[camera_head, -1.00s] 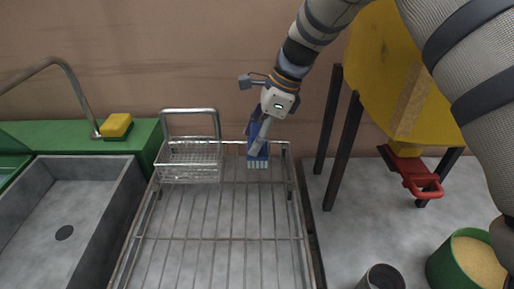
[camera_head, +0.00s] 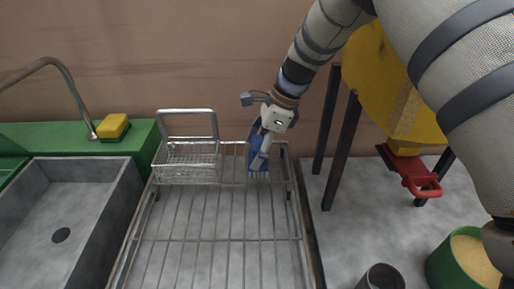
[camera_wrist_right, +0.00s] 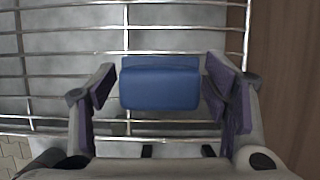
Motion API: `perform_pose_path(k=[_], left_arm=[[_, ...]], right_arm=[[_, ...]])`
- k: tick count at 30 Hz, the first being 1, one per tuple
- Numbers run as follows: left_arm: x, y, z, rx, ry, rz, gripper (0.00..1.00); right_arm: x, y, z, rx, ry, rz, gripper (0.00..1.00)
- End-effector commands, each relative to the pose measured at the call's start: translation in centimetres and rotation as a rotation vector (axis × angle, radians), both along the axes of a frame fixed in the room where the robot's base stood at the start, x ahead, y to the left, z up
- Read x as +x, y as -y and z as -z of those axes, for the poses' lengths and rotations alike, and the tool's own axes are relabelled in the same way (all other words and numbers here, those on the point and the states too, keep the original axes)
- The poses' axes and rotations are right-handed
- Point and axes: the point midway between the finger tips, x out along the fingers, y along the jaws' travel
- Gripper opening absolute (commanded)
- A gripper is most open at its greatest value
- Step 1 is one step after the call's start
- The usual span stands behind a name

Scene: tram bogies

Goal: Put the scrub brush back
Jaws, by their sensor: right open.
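The blue scrub brush (camera_head: 255,150) with pale bristles is at the far right end of the wire rack (camera_head: 228,239). It appears upright, its bristles low and towards the head camera. My right gripper (camera_head: 262,157) is at the brush and partly covers it. In the right wrist view, the blue brush (camera_wrist_right: 160,85) lies between the two open fingers, with a visible gap on each side. Wire bars show beyond it. Whether the brush rests fully on the bars is hard to see. My left gripper is not in view.
A wire basket (camera_head: 188,162) stands on the rack just left of the brush. A sink (camera_head: 70,215), a tap and a yellow sponge (camera_head: 113,126) are at left. A yellow hopper (camera_head: 395,95) on dark legs and a green bucket (camera_head: 446,268) are at right. The rack's front is clear.

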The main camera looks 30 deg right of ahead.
Motion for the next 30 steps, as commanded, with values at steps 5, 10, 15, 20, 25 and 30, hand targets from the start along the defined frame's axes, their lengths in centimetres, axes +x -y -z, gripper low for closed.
perform_pose_path(k=[5, 10, 15, 20, 25, 30], left_arm=[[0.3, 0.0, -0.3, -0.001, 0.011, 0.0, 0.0], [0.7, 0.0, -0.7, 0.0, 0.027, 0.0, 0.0], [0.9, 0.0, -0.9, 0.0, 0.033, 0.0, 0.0], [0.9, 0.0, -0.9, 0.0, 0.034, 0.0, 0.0], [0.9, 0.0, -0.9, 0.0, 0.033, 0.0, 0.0], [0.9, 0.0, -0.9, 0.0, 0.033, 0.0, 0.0]], right_arm=[[-0.2, 0.6, -2.4, 0.0, 0.007, 0.001, 0.7], [-1.0, 2.3, -6.9, -0.001, 0.009, 0.0, 0.7], [-1.6, 3.6, -10.2, 0.0, 0.005, 0.001, 0.7], [-1.9, 4.1, -11.4, 0.001, 0.0, 0.0, 0.7], [-1.9, 4.2, -11.5, 0.001, -0.001, 0.001, 0.7], [-1.9, 4.1, -11.4, 0.0, -0.001, 0.0, 0.7]])
